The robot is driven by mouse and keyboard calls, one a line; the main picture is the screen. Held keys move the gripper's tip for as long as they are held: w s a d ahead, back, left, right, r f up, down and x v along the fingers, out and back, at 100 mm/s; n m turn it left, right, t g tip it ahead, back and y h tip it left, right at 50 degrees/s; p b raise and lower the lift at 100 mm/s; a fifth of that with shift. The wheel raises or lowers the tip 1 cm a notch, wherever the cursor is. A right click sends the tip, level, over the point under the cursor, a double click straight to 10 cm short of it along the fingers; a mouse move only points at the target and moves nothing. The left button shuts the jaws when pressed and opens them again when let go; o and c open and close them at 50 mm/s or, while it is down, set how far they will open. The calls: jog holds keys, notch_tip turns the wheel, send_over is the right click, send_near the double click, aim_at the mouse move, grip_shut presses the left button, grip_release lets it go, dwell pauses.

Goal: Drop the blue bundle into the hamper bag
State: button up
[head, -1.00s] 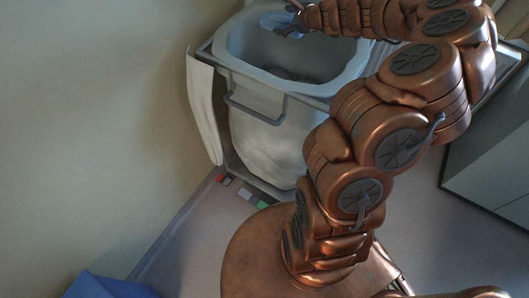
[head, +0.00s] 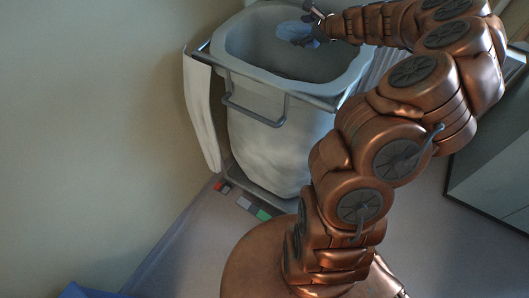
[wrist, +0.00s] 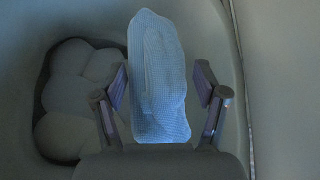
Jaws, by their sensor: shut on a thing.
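The blue bundle (head: 294,31) shows at the top of the head view, over the open mouth of the hamper bag. My gripper (head: 312,28) is shut on it, with the arm reaching in from the right. In the wrist view the light blue, textured bundle (wrist: 160,80) stands upright between the two fingers of my gripper (wrist: 162,92). The hamper bag (head: 265,145) is pale and wide-mouthed, hung in a grey metal frame. Grey rounded lumps (wrist: 75,105) lie inside it in the wrist view. The bundle's exact height above them is hard to tell.
The hamper's metal frame has a front handle (head: 255,115) and a white flap (head: 203,110) on its left side. A plain wall (head: 90,120) stands at left. Small coloured blocks (head: 243,202) lie at the frame's foot. A blue thing (head: 85,291) shows at the bottom left.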

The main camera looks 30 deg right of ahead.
jog(key=shift+f, duration=0.6)
jog(key=o, duration=1.4)
jog(key=v, duration=1.2)
jog(key=shift+d, duration=0.1)
